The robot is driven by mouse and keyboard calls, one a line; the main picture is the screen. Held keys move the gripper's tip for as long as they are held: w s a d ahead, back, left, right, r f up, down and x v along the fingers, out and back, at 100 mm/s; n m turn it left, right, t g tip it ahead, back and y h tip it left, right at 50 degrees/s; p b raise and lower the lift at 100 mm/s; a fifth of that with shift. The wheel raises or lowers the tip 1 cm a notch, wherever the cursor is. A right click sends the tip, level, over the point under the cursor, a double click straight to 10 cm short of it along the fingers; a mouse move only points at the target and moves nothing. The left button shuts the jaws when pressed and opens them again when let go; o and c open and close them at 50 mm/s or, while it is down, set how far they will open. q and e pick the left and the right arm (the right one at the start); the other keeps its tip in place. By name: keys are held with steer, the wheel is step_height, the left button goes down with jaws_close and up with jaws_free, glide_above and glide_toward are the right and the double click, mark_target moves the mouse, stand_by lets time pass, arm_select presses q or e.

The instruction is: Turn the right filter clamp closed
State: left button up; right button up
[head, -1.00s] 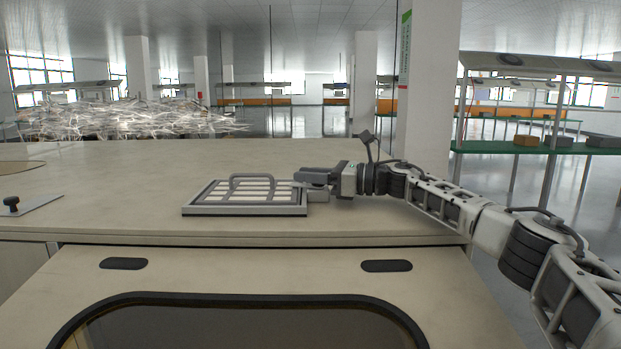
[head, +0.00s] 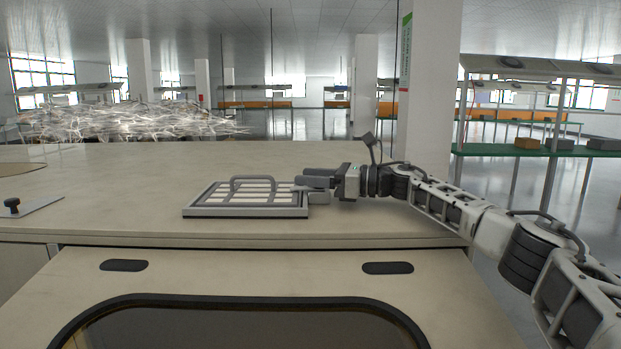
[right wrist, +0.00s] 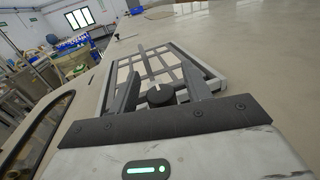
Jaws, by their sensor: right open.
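The filter, a grey frame with a light grid (head: 247,211) and a raised handle (head: 252,179), lies flat on the machine's top in the head view. It also shows in the right wrist view (right wrist: 178,77). The right clamp, a dark round knob with a pale line (right wrist: 160,94), is at the filter's near edge in that view. My right gripper (head: 302,184) is at the filter's right edge. In the right wrist view its fingers (right wrist: 160,88) are apart, one on each side of the knob, with gaps visible. The clamp is hidden by the fingers in the head view. My left gripper is out of view.
The beige machine top (head: 130,175) is mostly clear around the filter. A small plate with a black knob (head: 12,205) lies at the far left. A dark-rimmed window (head: 240,325) is below the front edge. A shelf (head: 535,150) stands at the back right.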

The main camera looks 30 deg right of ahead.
steer(key=b+v, duration=0.4)
steer(key=v, duration=1)
steer(key=shift+s+d, duration=0.25)
steer(key=shift+d, duration=0.05)
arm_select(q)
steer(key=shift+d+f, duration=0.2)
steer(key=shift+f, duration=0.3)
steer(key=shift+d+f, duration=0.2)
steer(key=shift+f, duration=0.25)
arm_select(e)
steer(key=shift+s+d, duration=0.25)
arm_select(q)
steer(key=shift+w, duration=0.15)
arm_select(e)
steer(key=shift+w+r, duration=0.1)
